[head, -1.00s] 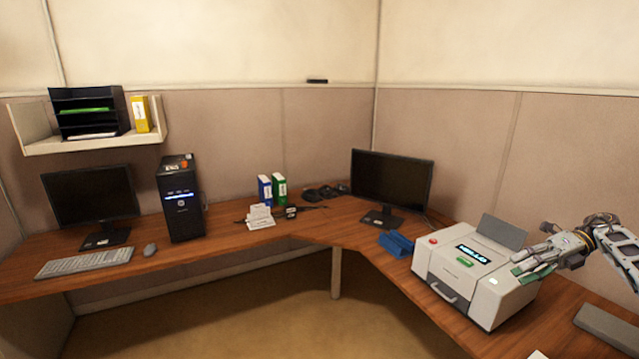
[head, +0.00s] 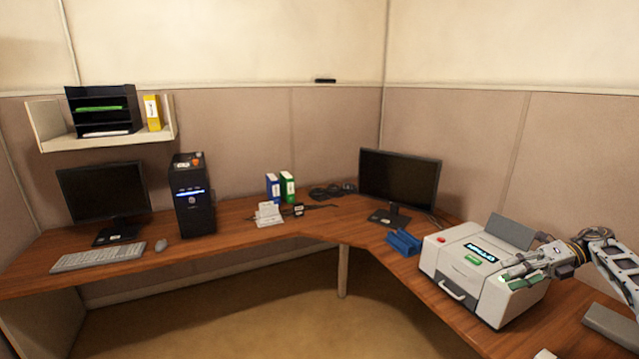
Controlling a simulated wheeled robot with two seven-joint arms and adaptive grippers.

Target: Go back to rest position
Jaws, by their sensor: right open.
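My right gripper (head: 512,277) is open at the right side of the head view, over the right part of the white printer-like machine (head: 465,268). Nothing shows between the fingers. The machine has a red button, a lit display and a front handle, and it stands on the right wing of the wooden desk (head: 330,228). My left gripper is not in view.
A blue tray (head: 403,242) and a monitor (head: 400,180) stand left of the machine. A grey box (head: 610,328) lies at the lower right. A black computer tower (head: 191,200), a second monitor (head: 105,195) and a keyboard (head: 98,258) are on the left wing. The floor between the wings is clear.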

